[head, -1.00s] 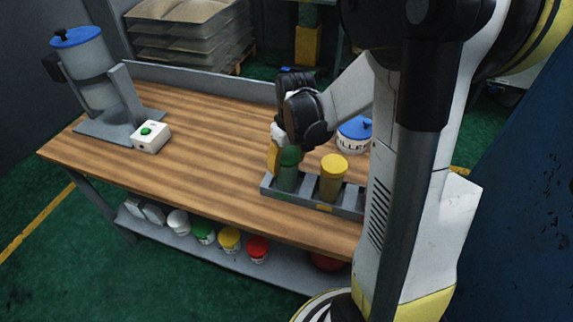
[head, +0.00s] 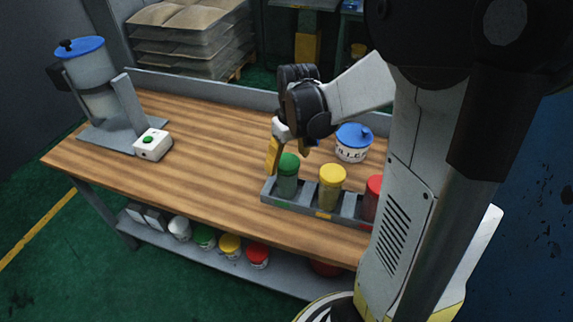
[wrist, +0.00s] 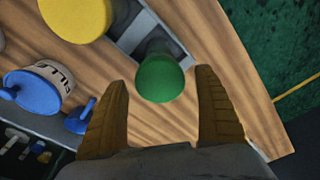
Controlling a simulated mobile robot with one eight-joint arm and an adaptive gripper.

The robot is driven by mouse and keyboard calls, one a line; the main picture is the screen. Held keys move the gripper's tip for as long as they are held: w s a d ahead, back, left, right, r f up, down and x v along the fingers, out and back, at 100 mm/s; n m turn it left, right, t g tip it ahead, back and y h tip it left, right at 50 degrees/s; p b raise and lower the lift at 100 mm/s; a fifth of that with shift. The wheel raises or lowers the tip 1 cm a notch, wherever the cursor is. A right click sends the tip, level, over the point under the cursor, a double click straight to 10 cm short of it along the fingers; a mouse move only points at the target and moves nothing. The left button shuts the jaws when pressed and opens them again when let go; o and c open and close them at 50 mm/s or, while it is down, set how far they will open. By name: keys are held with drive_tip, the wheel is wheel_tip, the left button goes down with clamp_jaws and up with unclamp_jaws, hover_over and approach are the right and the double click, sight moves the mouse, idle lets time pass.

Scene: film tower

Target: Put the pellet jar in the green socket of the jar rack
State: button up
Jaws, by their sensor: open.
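The jar with a green lid (head: 287,175) stands upright in the leftmost socket of the grey jar rack (head: 345,218). My gripper (head: 288,150) is open above and just behind this jar. In the wrist view, the green lid (wrist: 160,79) lies between the two spread fingers, with a gap on each side. A yellow-lidded jar (head: 331,188) and a red-lidded jar (head: 373,198) stand further right in the rack, the red one partly hidden by my arm.
A hopper (head: 90,75) and a white box with a green button (head: 152,145) stand at the left. The middle of the wooden bench (head: 210,150) is clear. Several small tubs sit on the lower shelf.

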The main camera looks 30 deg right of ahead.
drive_tip(key=r, duration=0.2)
drive_tip(key=r+p, duration=0.1)
drive_tip(key=r, duration=0.1)
drive_tip(key=r+p, duration=0.1)
drive_tip(key=r, duration=0.1)
drive_tip(key=shift+s+r, duration=0.2)
drive_tip(key=shift+s, duration=0.2)
drive_tip(key=shift+a+r, duration=0.1)
drive_tip(key=shift+r, duration=0.15)
drive_tip(key=s+a+r+t, duration=0.3)
drive_tip(key=s+a, duration=0.2)
drive_tip(key=a, duration=0.1)
drive_tip(key=s+a+r+t, duration=0.2)
drive_tip(key=s+a+r, duration=0.1)
drive_tip(key=s+a, duration=0.2)
drive_tip(key=shift+a+r+m+t, duration=0.35)
drive_tip(key=shift+a+m+t, duration=0.05)
drive_tip(key=shift+a, duration=0.75)
drive_tip(key=shift+d, duration=0.1)
